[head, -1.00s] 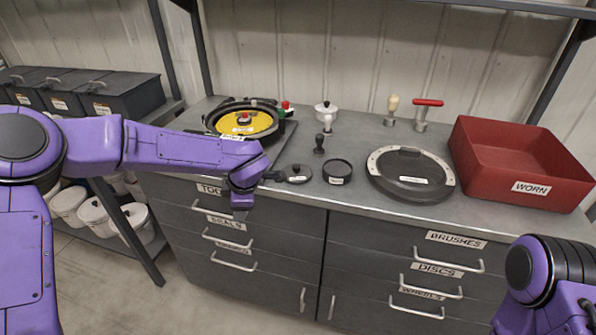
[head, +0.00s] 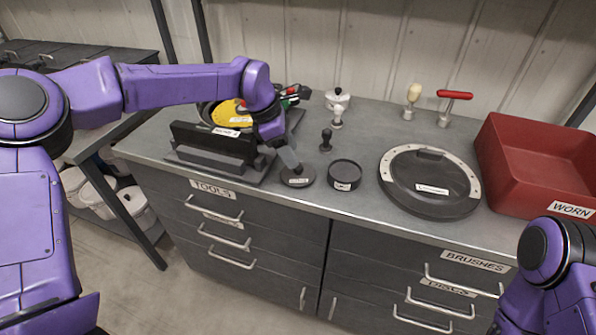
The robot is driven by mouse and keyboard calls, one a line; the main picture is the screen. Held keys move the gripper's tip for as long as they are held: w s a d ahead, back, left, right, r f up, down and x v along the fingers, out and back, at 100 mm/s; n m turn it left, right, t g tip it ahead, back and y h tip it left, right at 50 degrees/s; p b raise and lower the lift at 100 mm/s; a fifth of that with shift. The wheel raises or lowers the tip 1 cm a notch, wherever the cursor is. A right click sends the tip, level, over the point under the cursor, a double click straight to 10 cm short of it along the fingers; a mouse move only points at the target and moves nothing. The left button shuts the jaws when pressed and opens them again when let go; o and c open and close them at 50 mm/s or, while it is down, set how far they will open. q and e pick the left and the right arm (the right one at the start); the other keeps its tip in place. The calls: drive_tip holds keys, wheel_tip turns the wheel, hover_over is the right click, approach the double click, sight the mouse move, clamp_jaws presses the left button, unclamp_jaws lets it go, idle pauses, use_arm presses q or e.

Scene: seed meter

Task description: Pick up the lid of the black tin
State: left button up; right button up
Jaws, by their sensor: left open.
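The black tin (head: 344,176) stands on the counter, open at the top, with a pale label on its front. A flat, dark round lid (head: 298,180) with a pale label lies on the counter just left of the tin, apart from it. My left gripper (head: 288,160) points down at the lid's back edge, open. I cannot tell whether its fingers touch the lid, and they hide part of its far side. Only part of my right arm shows at the lower right; its gripper is out of view.
A small black knobbed tool (head: 326,141) stands behind the tin. A large round black cover (head: 430,193) lies right of it, then a red bin (head: 540,165). A dark stand (head: 215,152) and a yellow disc (head: 222,114) are at left. The counter's front edge is close.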

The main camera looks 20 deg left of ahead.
sight(298, 172)
use_arm(q)
drive_tip(key=p+x, duration=0.1)
drive_tip(key=x, duration=0.4)
drive_tip(key=shift+a+f, duration=0.1)
drive_tip(key=shift+a, duration=0.05)
drive_tip(key=c, duration=1)
clamp_jaws()
